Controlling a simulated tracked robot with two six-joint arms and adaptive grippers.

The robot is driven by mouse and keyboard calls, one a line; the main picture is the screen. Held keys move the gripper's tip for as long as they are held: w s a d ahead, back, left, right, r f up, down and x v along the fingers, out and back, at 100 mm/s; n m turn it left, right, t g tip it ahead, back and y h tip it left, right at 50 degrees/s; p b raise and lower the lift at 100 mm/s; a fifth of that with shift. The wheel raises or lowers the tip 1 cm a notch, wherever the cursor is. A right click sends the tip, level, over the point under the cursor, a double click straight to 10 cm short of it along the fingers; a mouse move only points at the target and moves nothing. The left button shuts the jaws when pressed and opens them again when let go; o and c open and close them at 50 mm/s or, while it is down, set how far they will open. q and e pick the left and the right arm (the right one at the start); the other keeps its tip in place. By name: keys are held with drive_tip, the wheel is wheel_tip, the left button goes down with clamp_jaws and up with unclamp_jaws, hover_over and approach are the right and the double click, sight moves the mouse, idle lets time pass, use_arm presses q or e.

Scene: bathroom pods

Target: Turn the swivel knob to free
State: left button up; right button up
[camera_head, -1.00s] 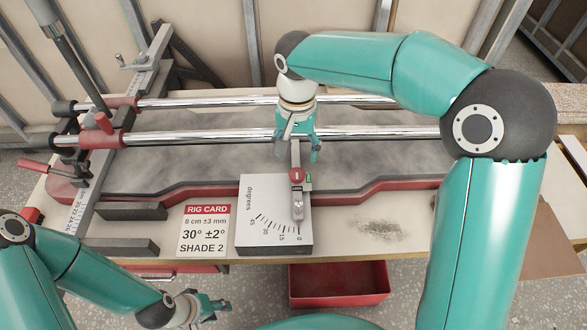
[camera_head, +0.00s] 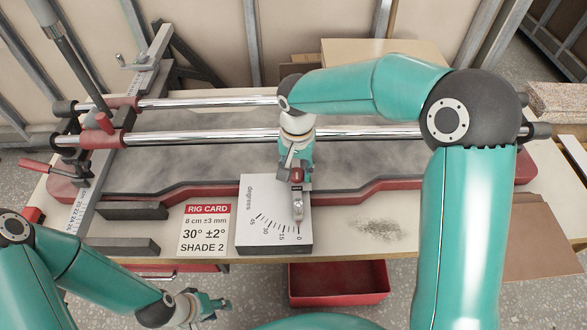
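The swivel knob (camera_head: 297,177) is a small red piece on a grey pointer arm (camera_head: 298,205), which lies over the white degree scale block (camera_head: 262,222). The pointer tip sits near the 0 end of the scale. My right gripper (camera_head: 297,172) points down over the knob, with its fingers apart on either side of it; they hide much of the knob. Whether they touch it I cannot tell. My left gripper (camera_head: 214,306) is low at the front, away from the scale and apparently empty; its finger opening is unclear.
A rig card (camera_head: 205,230) reading 30° ±2° lies left of the scale. Two chrome rails (camera_head: 200,137) run across behind it over a grey slab (camera_head: 180,160). Dark bars (camera_head: 125,247) lie at the left. A red bin (camera_head: 338,284) stands below the front edge.

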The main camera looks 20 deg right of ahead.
drive_tip(key=c, duration=0.5)
drive_tip(key=shift+a, duration=0.1)
drive_tip(key=shift+c, duration=0.3)
